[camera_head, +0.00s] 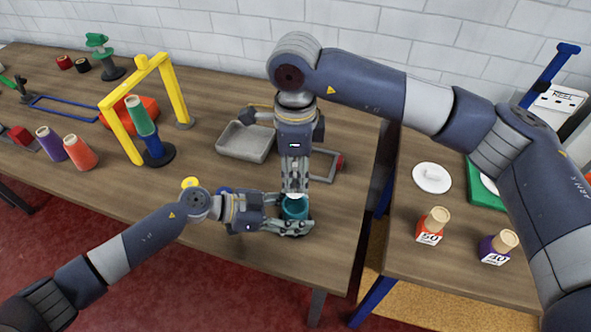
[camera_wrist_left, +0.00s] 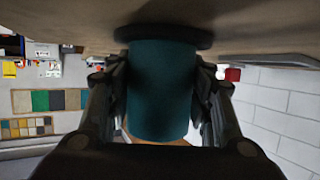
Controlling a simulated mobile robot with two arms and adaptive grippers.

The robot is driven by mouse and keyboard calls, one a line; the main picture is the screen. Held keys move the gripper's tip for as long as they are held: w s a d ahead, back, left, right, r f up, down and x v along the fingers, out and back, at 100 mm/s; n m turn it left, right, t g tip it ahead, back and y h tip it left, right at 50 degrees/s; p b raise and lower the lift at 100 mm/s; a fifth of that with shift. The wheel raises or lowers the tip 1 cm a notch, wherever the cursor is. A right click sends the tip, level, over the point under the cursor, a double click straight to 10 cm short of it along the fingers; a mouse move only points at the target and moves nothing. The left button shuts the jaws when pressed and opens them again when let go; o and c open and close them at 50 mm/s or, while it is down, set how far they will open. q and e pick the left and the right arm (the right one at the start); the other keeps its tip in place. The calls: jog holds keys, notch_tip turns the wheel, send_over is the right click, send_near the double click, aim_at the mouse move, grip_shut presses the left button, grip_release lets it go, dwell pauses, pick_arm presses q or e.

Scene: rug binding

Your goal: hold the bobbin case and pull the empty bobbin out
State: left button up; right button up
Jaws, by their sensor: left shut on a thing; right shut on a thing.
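The bobbin case, a teal cylinder (camera_head: 294,209), stands near the front edge of the wooden table. My left gripper (camera_head: 303,222) is shut around it from the left. The left wrist view shows the teal bobbin case (camera_wrist_left: 162,85) between both fingers, with a dark round base at one end. My right gripper (camera_head: 295,191) points straight down over its top, with its fingertips at a small pale piece in the opening, which looks like the bobbin. The right fingers are shut on it. Most of the bobbin is hidden by the fingers and the case.
A grey tray (camera_head: 246,142) lies behind my left gripper, and a smaller tray (camera_head: 322,165) sits right of my right gripper. A yellow frame (camera_head: 119,127) with a green cone stands at left. A second table at right holds spools (camera_head: 432,226) and a white disc (camera_head: 432,178).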

pick_arm(q)
jog(key=o, duration=1.3)
jog(key=v, duration=1.2)
jog(key=shift+s, duration=0.1)
